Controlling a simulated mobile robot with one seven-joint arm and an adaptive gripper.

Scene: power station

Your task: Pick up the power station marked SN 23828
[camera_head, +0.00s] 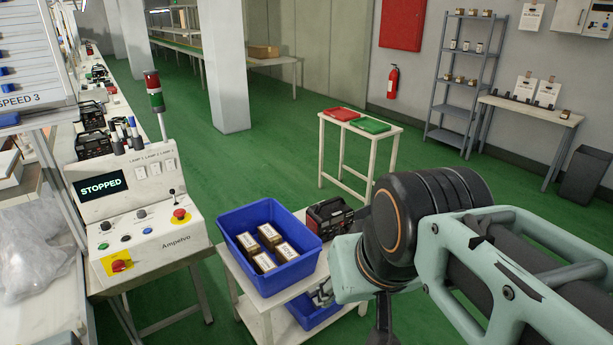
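A black and red power station (329,216) stands on the white cart, just right of the blue bin.
The blue bin (238,262) on the cart (247,311) holds several small boxes. The control panel (138,225) at left reads STOPPED. A small table (349,132) with red and green trays stands behind the cart. Green floor between them is clear.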

